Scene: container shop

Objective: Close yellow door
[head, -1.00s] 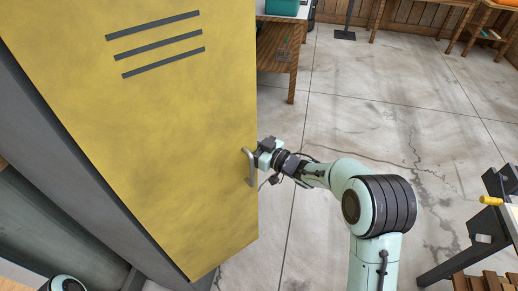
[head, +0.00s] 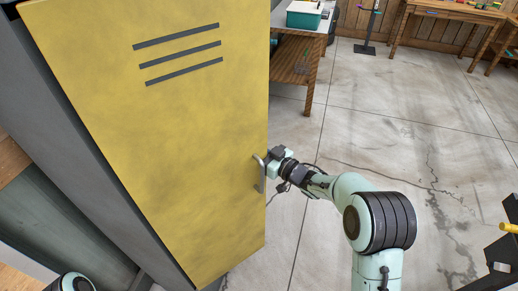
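The yellow door (head: 165,130) with three dark slots near its top fills the left half of the head view, in front of a grey cabinet (head: 75,130). Its metal handle (head: 262,176) is on the right edge. My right gripper (head: 273,158) is at the handle's upper end, close against the door's edge. Its fingers are too small and partly hidden to tell whether they are open or shut. A small part of my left arm shows at the bottom left; the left gripper is out of view.
A wooden table (head: 298,62) with a teal box (head: 304,13) stands behind the door. A dark stand (head: 500,235) is at the lower right edge. Wooden benches (head: 452,12) line the back wall.

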